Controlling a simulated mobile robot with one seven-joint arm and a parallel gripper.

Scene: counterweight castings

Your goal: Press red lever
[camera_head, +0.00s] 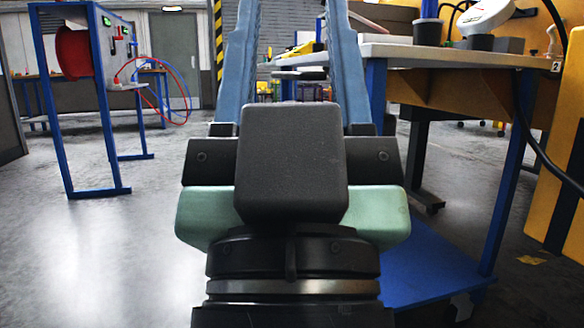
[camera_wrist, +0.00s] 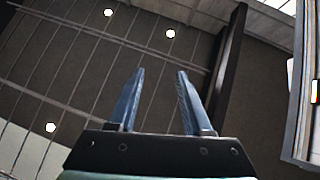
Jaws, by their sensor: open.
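My gripper (camera_head: 292,40) stands in the middle of the head view, its two blue fingers spread apart with nothing between them. In the wrist view my gripper (camera_wrist: 160,75) is also open and empty, with the ceiling and a dark wall beyond it. A blue-framed panel stand (camera_head: 97,65) at the far left carries a small red part (camera_head: 106,20) and small green parts, too small to identify. The gripper is well apart from this stand.
A yellow panel (camera_head: 560,160) is at the right edge. Red and blue hoses (camera_head: 172,95) hang by the stand. The grey floor at left is clear.

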